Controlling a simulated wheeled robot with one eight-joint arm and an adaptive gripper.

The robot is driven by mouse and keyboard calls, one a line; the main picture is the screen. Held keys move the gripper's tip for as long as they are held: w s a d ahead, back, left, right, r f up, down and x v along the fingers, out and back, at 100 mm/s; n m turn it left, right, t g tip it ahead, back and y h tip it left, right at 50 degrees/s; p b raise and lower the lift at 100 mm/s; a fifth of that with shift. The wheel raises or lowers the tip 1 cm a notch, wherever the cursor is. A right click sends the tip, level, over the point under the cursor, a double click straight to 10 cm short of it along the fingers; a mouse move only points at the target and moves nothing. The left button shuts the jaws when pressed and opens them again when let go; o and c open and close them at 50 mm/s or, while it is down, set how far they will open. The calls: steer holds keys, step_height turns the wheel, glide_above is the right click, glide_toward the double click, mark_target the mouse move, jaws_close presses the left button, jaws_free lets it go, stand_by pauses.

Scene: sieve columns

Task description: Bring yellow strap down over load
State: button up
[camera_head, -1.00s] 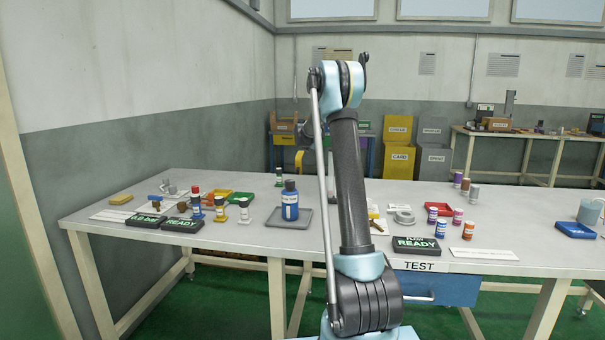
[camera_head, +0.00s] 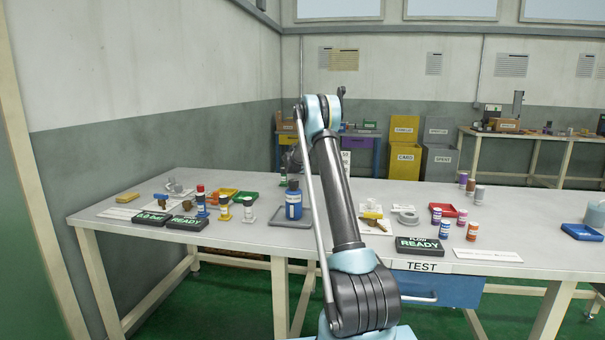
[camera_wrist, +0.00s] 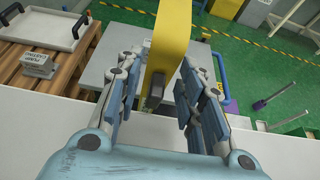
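In the wrist view, a yellow strap (camera_wrist: 169,45) runs down from the top edge between the two fingers of my gripper (camera_wrist: 158,108). Its lower end is dark. My gripper is open, with a finger on each side of the strap. I see gaps beside it, but cannot tell whether either finger touches it. A flat grey surface (camera_wrist: 112,75), perhaps the load's top, lies beyond the fingers; the strap and fingers hide part of it. In the head view my arm hides most of the gripper, and I cannot make out the strap.
A wooden slatted pallet (camera_wrist: 75,72) with a pale tray (camera_wrist: 42,42) is at left in the wrist view. A blue handle (camera_wrist: 226,84) and green floor (camera_wrist: 275,75) are at right. In the head view, a long table (camera_head: 150,235) with bottles and signs stands in front.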

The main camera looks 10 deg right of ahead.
steer(key=f+x, duration=0.1)
steer(key=x, duration=0.7)
steer(key=shift+s+f, duration=0.2)
jaws_close()
stand_by(0.8)
